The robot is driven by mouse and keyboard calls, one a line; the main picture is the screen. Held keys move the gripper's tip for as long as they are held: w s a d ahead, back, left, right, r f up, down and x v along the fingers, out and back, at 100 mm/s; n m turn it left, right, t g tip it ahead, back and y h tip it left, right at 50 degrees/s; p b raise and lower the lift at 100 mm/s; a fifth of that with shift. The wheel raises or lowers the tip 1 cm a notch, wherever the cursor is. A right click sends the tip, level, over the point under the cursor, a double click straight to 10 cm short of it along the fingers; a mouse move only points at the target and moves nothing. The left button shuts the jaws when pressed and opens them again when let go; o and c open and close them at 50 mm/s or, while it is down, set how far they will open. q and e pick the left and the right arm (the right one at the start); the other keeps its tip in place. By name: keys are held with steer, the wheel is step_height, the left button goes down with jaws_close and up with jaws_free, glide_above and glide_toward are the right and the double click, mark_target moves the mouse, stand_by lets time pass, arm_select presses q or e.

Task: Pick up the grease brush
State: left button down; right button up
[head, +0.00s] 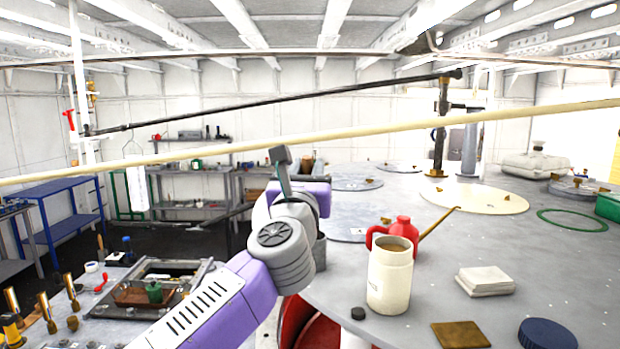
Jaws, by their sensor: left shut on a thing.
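My left arm comes in from the lower left, and its hand shows from behind near the middle of the head view. A grey-green stem with a wider, darker block at its top, which looks like the grease brush (279,156), stands up out of my left gripper (288,190). The gripper is shut on it; the fingertips are mostly hidden by the wrist. The brush is upright, leaning slightly. A grey pot (319,252) shows partly behind the wrist, at the edge of the grey deck top (470,240). My right gripper is not in view.
White cloths (486,281) lie farther right. A tool bench (95,310) is at lower left. Long poles cross the view.

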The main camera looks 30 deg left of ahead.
arm_select(q)
steer(key=s+d+r+g+p, duration=0.1)
steer(key=s+d+p, duration=0.1)
steer(key=s, duration=0.6)
steer(key=s+d+g+h+p, duration=0.1)
steer(key=s+d+g, duration=0.1)
steer(key=s+d, duration=0.3)
steer(key=s, duration=0.4)
steer(key=shift+s+d+r+p, duration=0.15)
steer(key=shift+s+r+p, duration=0.15)
steer(key=shift+r+p, duration=0.1)
steer(key=shift+f, duration=0.1)
